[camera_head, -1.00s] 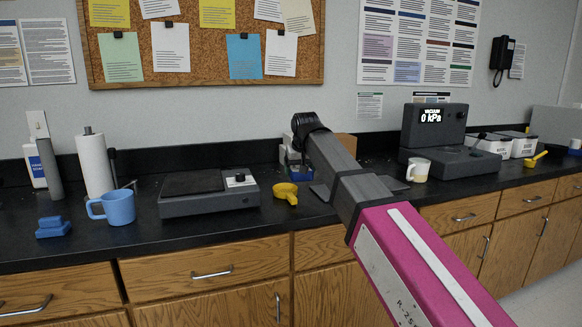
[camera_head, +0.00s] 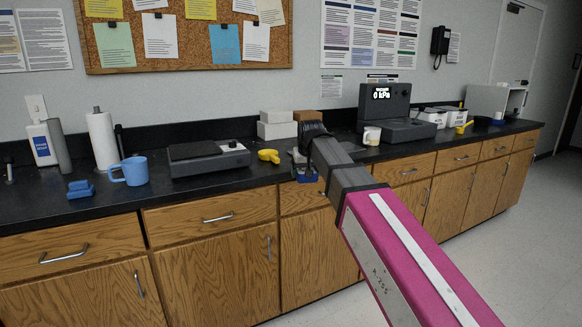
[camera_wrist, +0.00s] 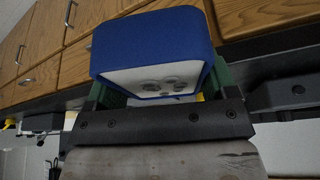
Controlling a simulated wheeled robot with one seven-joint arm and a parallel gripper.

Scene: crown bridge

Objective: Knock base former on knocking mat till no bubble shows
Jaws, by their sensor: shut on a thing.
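My gripper (camera_wrist: 158,88) is shut on the blue base former (camera_wrist: 152,42), with its green fingers on either side. The former's white fill faces the wrist camera and shows several round grey marks that look like bubbles. In the head view, the blue former (camera_head: 307,177) shows small below my dark wrist, near the counter's front edge. I cannot make out the knocking mat for certain; my arm covers part of the counter there.
The black counter (camera_head: 230,186) holds a blue mug (camera_head: 130,171), a grey flat-topped device (camera_head: 206,158), a yellow scoop (camera_head: 268,156), a white mug (camera_head: 371,136) and a vacuum unit (camera_head: 388,113) reading 0 kPa. White boxes (camera_head: 277,125) stand behind my wrist. Another blue block (camera_head: 80,188) lies left.

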